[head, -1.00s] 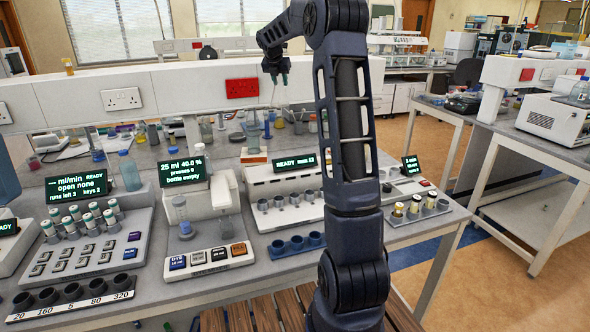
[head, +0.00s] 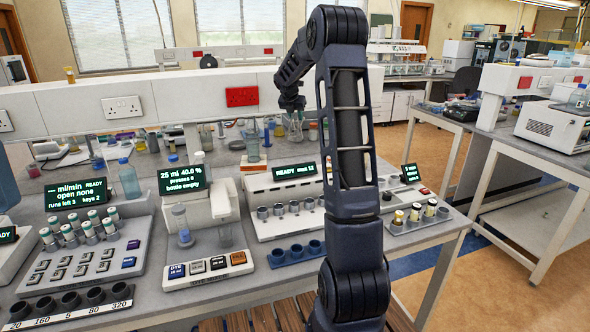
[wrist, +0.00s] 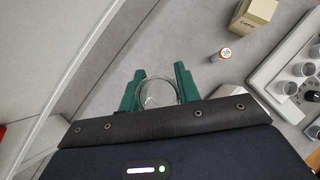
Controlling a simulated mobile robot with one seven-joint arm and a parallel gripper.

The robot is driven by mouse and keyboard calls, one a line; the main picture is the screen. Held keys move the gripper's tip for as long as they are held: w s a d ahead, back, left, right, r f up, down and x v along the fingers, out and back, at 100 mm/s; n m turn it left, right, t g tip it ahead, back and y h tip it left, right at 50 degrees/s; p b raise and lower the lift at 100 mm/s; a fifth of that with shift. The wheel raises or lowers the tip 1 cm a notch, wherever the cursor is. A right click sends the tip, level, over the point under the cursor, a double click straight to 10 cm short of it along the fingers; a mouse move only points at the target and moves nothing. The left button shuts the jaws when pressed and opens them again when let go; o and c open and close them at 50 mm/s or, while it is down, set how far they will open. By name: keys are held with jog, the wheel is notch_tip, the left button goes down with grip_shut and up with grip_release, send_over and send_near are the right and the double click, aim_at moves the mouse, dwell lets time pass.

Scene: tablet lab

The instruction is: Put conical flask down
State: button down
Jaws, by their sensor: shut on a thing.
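My gripper (wrist: 158,88) has two green fingers shut around the clear glass conical flask (wrist: 160,93). From above, only the flask's round glass outline shows between the fingers; its lower body is hard to make out. In the head view my gripper (head: 295,112) hangs over the back part of the bench, behind the row of instruments. The flask is too small and blurred there to tell whether its base touches the bench.
In the wrist view a CAPS box (wrist: 255,14) and a small vial (wrist: 221,55) stand right of my gripper. A white instrument (wrist: 292,86) with several cups is farther right. Bare grey bench (wrist: 190,45) lies beyond the fingers. A white wall rises at left.

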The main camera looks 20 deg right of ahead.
notch_tip(320, 180, down, 19)
dwell(0.6)
jog(key=shift+f, duration=0.15)
jog(key=c, duration=1)
grip_release()
